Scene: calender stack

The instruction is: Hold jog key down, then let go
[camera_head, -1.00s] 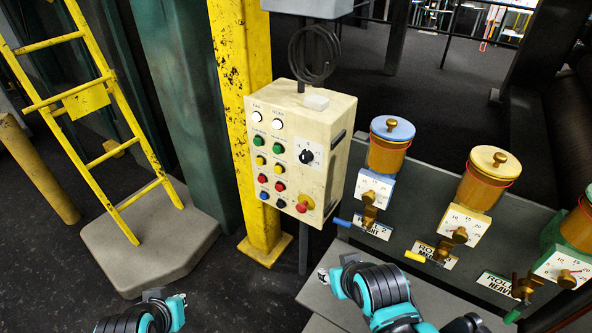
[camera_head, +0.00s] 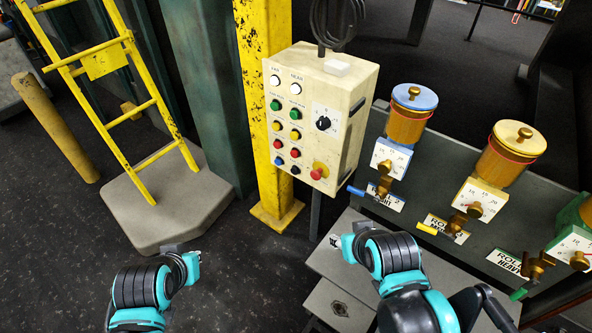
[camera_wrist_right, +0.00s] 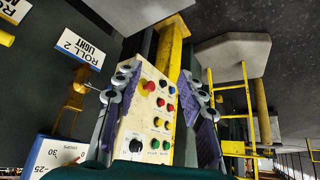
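A cream control box (camera_head: 349,136) on a yellow post carries rows of buttons: white (camera_head: 275,82), green (camera_head: 276,105), yellow (camera_head: 295,134), red (camera_head: 278,144), blue (camera_head: 279,160) and black (camera_head: 295,170). A red mushroom button (camera_head: 318,172) and a black rotary knob (camera_head: 323,123) sit at its right. The small labels are unreadable, so I cannot tell which is the jog key. My right gripper (camera_head: 337,241) is below the box, apart from it. In the right wrist view its fingers (camera_wrist_right: 160,103) are spread, with the box beyond them. My left gripper (camera_head: 183,256) is low at left; its fingers are unclear.
Grease pots with dials and valves, blue-lidded (camera_head: 415,97) and yellow-lidded (camera_head: 513,136), line a dark bench at right. A yellow ladder (camera_head: 143,107) stands on a grey plinth (camera_head: 150,222) at left. Dark floor lies open between the plinth and my right arm.

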